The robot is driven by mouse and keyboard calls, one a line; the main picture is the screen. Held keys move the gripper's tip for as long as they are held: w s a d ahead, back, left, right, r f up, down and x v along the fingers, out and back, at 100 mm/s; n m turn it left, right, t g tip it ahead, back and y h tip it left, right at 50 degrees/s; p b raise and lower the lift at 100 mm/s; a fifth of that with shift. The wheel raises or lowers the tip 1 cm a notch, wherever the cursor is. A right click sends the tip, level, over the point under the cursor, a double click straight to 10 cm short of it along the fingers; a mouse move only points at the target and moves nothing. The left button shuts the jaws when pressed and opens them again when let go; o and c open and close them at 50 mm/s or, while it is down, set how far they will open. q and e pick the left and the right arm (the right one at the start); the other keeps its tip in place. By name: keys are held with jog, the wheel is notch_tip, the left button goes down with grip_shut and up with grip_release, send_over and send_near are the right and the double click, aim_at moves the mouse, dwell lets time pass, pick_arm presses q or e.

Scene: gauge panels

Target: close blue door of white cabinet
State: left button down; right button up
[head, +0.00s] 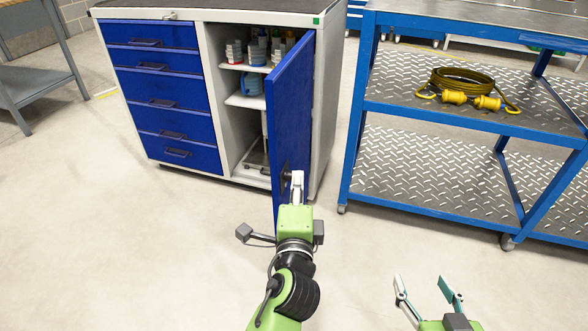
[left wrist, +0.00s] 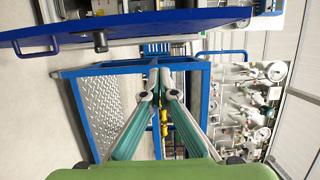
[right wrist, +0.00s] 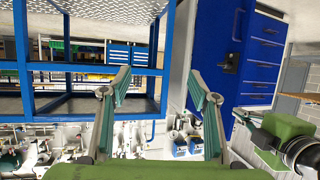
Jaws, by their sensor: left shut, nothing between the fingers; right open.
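The white cabinet (head: 329,100) stands at the back left of the head view, its right compartment open. Its blue door (head: 290,115) is hinged on the right and swung far outward, seen at a steep angle. A dark handle sits low on the door's free edge. My left gripper (head: 297,180) is shut and empty, right beside the door near the handle; I cannot tell whether it touches. In the left wrist view the door (left wrist: 190,22) spans the top. My right gripper (head: 428,285) is open and empty, low at the right, apart from the door, which its wrist view shows too (right wrist: 213,60).
Blue drawers (head: 160,90) fill the cabinet's left side. Shelves inside hold small containers (head: 255,52). A blue cart (head: 440,118) with a coiled yellow cable (head: 465,85) stands at the right, close to the cabinet. The floor in front is clear.

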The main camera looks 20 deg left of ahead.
aim_at(281, 149)
pick_arm(q)
jog(key=w+a, duration=0.6)
jog(key=w, duration=0.3)
jog(key=shift+w+a+r+b, duration=0.25)
jog(key=shift+w+a+b, duration=0.05)
pick_arm(e)
jog(key=shift+w+a+r+t+y, duration=0.15)
jog(key=shift+w+r+t, duration=0.15)
jog(key=shift+r, duration=0.4)
jog(key=shift+w+a+r+t+y, duration=0.1)
jog(key=shift+w+r+t, duration=0.2)
jog(key=shift+r, duration=0.4)
jog(key=shift+w+a+r+t+y, duration=0.15)
jog(key=shift+r+t, duration=0.25)
jog(key=shift+r, duration=0.3)
pick_arm(q)
jog(key=shift+a, duration=0.1)
